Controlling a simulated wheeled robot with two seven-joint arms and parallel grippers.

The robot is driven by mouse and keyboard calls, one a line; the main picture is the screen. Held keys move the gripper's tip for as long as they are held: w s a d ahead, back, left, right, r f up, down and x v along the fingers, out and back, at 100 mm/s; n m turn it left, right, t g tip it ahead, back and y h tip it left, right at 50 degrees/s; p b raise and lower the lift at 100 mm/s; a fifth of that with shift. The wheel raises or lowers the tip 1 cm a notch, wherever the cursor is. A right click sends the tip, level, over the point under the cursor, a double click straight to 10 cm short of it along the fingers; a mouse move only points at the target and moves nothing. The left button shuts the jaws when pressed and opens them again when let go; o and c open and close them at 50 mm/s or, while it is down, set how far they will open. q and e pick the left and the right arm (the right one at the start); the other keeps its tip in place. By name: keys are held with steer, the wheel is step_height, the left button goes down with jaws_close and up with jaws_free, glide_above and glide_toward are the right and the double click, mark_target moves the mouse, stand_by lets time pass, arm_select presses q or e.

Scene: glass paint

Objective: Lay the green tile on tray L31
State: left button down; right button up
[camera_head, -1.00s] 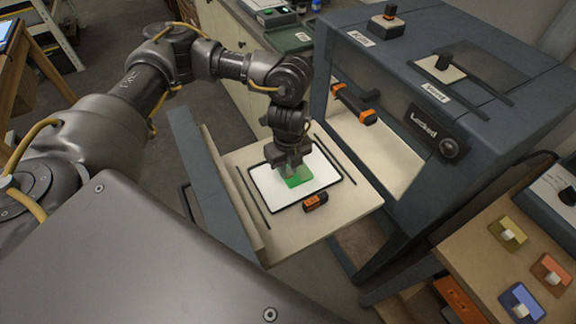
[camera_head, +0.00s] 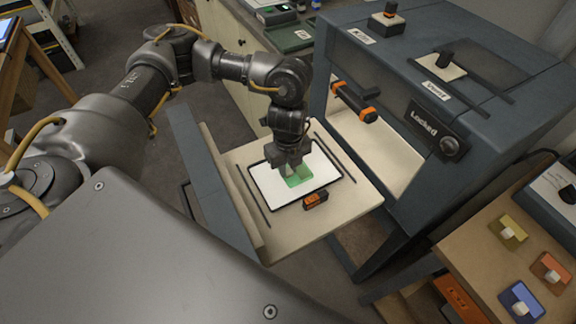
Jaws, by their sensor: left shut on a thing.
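The green tile (camera_head: 299,182) is at the middle of a white tray (camera_head: 268,187) with a dark rim. My left gripper (camera_head: 291,168) points down over the tray and is shut on the tile's upper part. I cannot tell whether the tile touches the tray's surface. The gripper hides part of the tile and the tray's far side. No tray number is readable on the tray. My right gripper is not in view.
The tray lies on a pale board (camera_head: 344,209) in front of a dark blue cabinet (camera_head: 455,75) marked "Locked". An orange and black handle (camera_head: 315,200) sits at the tray's front edge. Yellow (camera_head: 507,232), orange (camera_head: 551,272) and blue (camera_head: 522,301) knobbed tiles lie on a wooden surface at the right.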

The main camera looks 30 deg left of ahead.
arm_select(q)
steer(key=c, duration=1.2)
jaws_free()
step_height(320, 180, up, 7)
steer(key=p, duration=0.7)
steer(key=shift+p, duration=0.3)
